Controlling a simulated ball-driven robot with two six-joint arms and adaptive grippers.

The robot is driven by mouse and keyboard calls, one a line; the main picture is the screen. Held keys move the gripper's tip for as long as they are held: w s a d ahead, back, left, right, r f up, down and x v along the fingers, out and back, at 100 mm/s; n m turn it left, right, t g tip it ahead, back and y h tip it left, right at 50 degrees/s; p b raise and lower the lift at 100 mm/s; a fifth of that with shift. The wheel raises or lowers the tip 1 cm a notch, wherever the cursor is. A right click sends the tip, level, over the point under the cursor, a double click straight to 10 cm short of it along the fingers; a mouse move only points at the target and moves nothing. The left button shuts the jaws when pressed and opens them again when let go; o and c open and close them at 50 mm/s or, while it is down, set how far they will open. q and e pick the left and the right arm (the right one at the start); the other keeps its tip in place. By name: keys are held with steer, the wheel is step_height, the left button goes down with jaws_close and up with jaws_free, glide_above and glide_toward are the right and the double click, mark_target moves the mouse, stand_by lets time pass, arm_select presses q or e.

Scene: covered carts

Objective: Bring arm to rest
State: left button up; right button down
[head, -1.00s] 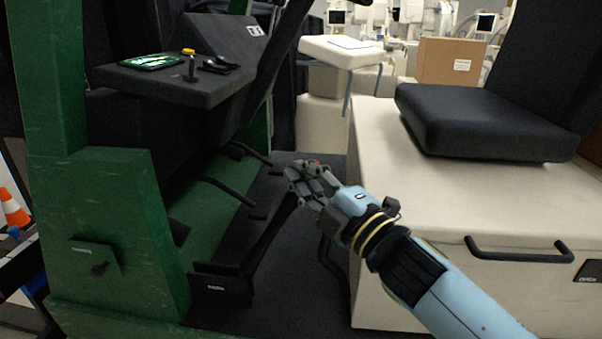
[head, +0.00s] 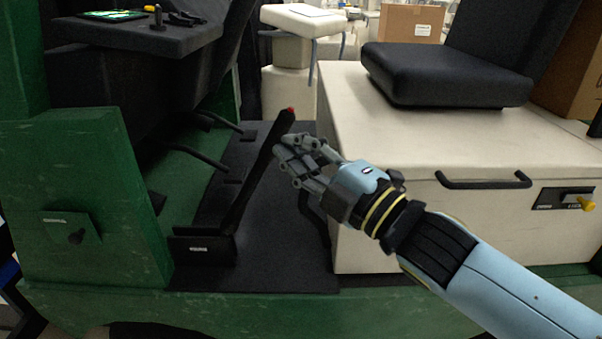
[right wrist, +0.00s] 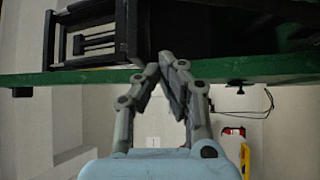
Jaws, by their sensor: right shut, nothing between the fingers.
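My right gripper (head: 283,152) is shut and empty, its arm reaching in from the lower right. It also shows in the right wrist view (right wrist: 162,66), its fingertips together. In the head view it is just right of the upper part of a black lever (head: 250,182) with a red tip (head: 291,110). The tip shows clear above the fingers; whether the fingers touch the lever I cannot tell. My left gripper is not in view.
The lever rises from a black base (head: 203,247) on the cart's dark floor. A green cart body (head: 90,190) is at left. A cream box (head: 420,140) bearing a black seat (head: 445,75) is at right, with a black handle (head: 484,181) and a yellow key-like part (head: 586,203).

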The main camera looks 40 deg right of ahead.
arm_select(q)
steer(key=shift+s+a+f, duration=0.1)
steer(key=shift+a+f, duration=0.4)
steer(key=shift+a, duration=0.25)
arm_select(e)
steer(key=shift+s+f, duration=0.15)
steer(key=shift+s, duration=0.4)
steer(key=shift+w, duration=0.1)
